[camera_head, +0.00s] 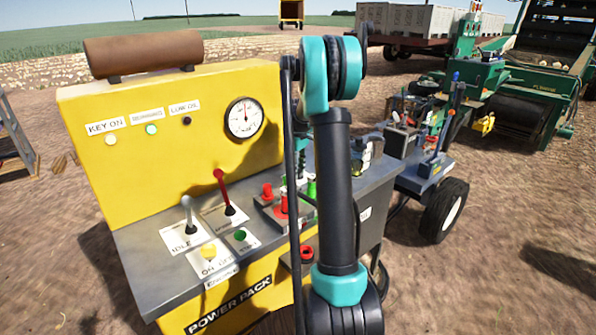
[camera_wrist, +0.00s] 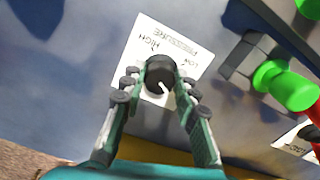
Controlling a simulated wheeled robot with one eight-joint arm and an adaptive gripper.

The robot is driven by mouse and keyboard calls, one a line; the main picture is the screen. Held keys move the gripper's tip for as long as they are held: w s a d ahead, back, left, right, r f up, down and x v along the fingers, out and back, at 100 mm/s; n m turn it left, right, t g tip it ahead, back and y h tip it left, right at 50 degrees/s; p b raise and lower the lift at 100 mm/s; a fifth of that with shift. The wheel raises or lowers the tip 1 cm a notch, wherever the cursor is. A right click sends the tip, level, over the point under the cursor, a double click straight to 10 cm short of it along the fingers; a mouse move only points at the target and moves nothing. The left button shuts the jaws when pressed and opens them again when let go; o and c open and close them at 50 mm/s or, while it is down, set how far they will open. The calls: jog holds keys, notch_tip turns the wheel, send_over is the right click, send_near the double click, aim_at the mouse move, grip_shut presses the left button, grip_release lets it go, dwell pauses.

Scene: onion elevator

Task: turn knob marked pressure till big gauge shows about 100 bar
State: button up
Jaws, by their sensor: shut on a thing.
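The pressure knob (camera_wrist: 160,74) is black and round with a white pointer line. It sits on a white label (camera_wrist: 142,45) reading PRESSURE, HIGH and LOW, on the grey panel. My gripper (camera_wrist: 160,88) has its two green fingers with dark pads closed on either side of the knob. In the head view my arm hides the knob and my gripper. The big gauge (camera_head: 244,118) is a white round dial with a black rim on the yellow power pack (camera_head: 190,95). Its needle is visible, but its numbers are too small to read.
A red lever (camera_head: 222,188) and a grey lever (camera_head: 187,208) rise from the panel. Green fittings (camera_wrist: 285,84) with red parts lie right of the knob in the wrist view. A wheeled machine (camera_head: 432,175) stands at the right, and bare soil surrounds the power pack.

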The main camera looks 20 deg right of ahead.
jog(key=o, duration=1.2)
jog(key=shift+c, duration=0.2)
notch_tip(320, 180, up, 12)
